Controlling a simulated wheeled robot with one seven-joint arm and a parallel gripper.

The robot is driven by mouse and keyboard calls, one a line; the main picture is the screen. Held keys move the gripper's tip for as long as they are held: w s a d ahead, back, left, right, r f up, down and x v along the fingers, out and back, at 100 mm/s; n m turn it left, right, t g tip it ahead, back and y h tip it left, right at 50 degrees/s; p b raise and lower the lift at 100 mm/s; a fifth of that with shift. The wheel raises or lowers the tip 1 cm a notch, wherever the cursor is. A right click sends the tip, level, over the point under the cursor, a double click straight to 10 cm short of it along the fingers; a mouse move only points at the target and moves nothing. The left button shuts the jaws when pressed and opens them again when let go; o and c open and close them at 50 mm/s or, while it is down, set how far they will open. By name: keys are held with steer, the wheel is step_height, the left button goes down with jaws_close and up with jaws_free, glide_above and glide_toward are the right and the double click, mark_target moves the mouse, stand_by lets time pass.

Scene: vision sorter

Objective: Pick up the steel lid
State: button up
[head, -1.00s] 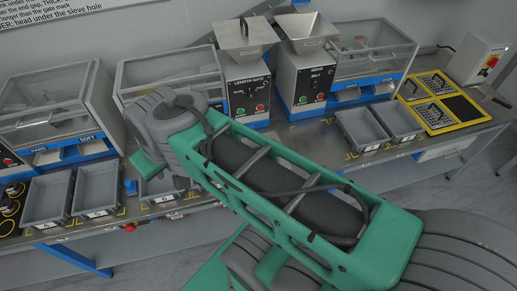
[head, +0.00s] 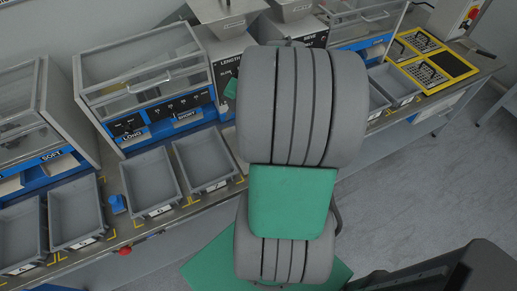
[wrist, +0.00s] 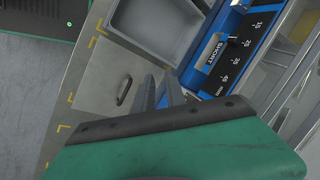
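A flat grey steel plate with a dark bar handle, which looks like the steel lid (wrist: 103,82), lies on the bench in the wrist view. Its handle (wrist: 124,91) stands just left of my fingers. My gripper (wrist: 161,92) shows two grey fingertips with a gap between them and nothing held. The fingers are beside the handle in the picture, not around it; I cannot tell their height above the bench. In the head view my arm hides the gripper and this lid.
A grey bin (wrist: 152,25) and a blue panel marked SHORT (wrist: 218,50) are close to the gripper. In the head view, grey bins (head: 150,182) line the bench front. A yellow-framed station (head: 445,70) with perforated, handled plates stands at the right.

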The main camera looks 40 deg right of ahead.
steer(key=s+d+f+m+t+b, duration=0.1)
steer(key=d+f+m, duration=0.1)
steer(key=d+f, duration=0.1)
steer(key=s+d+f+m, duration=0.2)
steer(key=d+f+m, duration=0.1)
steer(key=d+f, duration=0.1)
steer(key=s+d+f+m+t+b, duration=0.1)
steer(key=s+d+f+m, duration=0.1)
steer(key=d+f, duration=0.1)
steer(key=shift+d+f+m+t+y+b, duration=0.3)
steer(key=shift+d+f+b, duration=0.1)
steer(key=shift+f, duration=0.2)
steer(key=x, duration=0.7)
steer(key=shift+w+a, duration=0.1)
steer(key=shift+a, duration=0.1)
steer(key=shift+c, duration=0.3)
jaws_close()
